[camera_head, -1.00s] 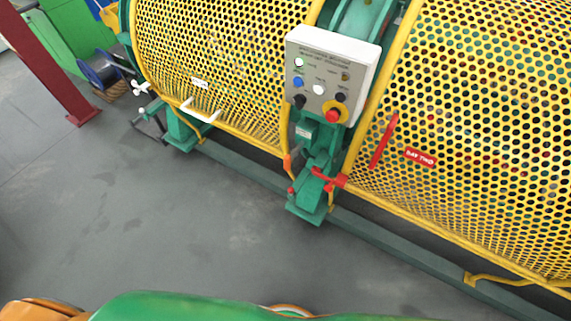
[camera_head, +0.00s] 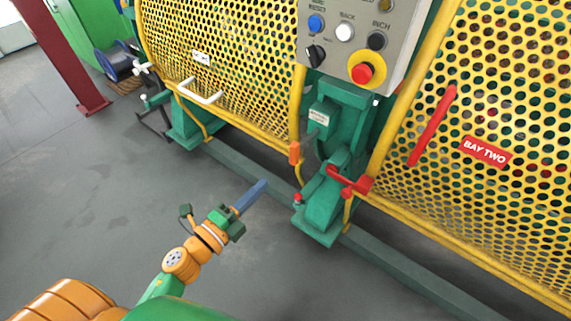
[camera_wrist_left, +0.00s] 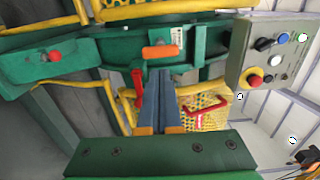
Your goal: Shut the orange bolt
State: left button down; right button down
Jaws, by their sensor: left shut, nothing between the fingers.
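The orange bolt (camera_head: 294,153) sits at the right edge of the left yellow mesh guard, beside the green post. In the left wrist view the orange bolt (camera_wrist_left: 160,51) lies across the picture just beyond my fingertips, with a pale label behind it. My left gripper (camera_head: 264,184) has blue fingers, is shut and empty, and is below and left of the bolt in the head view, apart from it. In the left wrist view the closed fingers of my left gripper (camera_wrist_left: 163,78) point towards the bolt. My right gripper is in neither view.
A red latch (camera_head: 350,182) sits right of the bolt, beside the right guard (camera_head: 500,210). A red knob (camera_head: 297,197) is on the green pedestal (camera_head: 318,222). A control box (camera_head: 350,45) is above. A white handle (camera_head: 200,92) is left. Open grey floor lies in front.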

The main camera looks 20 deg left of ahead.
aim_at(291, 157)
pick_arm(q)
jog(key=x, duration=0.9)
jog(key=shift+w+f, duration=0.1)
